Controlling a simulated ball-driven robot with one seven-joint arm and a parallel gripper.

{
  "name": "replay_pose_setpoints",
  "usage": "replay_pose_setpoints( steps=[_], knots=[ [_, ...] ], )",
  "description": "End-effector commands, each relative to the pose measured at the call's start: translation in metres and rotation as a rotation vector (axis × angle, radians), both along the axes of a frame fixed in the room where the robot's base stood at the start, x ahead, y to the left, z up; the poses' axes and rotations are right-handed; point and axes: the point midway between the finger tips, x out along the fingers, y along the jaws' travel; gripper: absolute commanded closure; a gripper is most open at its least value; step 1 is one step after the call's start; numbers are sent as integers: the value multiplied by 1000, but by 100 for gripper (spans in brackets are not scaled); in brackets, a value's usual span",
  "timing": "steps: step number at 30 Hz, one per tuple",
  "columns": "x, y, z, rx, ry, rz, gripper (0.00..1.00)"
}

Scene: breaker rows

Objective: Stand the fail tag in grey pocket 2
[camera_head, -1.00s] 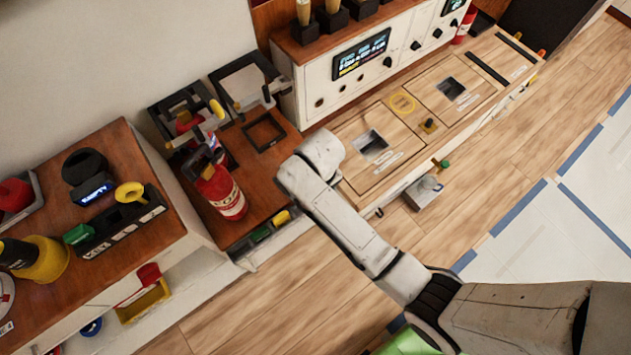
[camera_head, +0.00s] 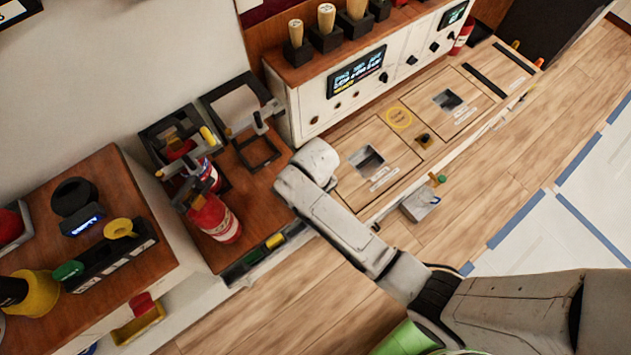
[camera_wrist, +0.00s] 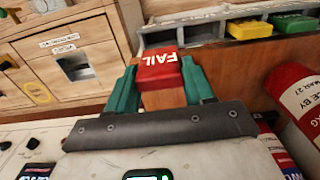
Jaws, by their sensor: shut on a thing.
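The red fail tag (camera_wrist: 159,74), with white "FAIL" lettering, is between the teal fingers of my gripper (camera_wrist: 163,84) in the wrist view. My gripper is shut on it. The lettering appears upside down there. Beyond the tag is the grey pocket row (camera_wrist: 181,37), set along the wooden front; it also shows in the head view (camera_head: 296,231). It holds a yellow tag (camera_wrist: 250,29) and a green tag (camera_wrist: 294,23). The pockets to their left in the wrist view look empty. The tag appears apart from the row. In the head view my gripper is hidden by my arm.
A red extinguisher (camera_head: 214,217) stands on the wooden top behind the pocket row; a red cylinder (camera_wrist: 299,98) is close at the right in the wrist view. A control panel (camera_head: 357,72) is at the back. A small grey box (camera_head: 420,201) sits by the counter's front. The wood floor is open.

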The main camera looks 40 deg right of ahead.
Motion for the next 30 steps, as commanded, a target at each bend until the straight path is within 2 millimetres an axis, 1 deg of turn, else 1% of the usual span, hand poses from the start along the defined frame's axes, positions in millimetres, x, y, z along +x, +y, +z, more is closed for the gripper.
replay_pose_setpoints(
  steps=[1,18,23,30],
  knots=[
    [0,0,-5,0,0,0,76],
    [0,0,-54,0,0,0,76],
    [0,0,-59,0,-1,0,76],
    [0,0,-60,0,-1,0,76]
  ],
)
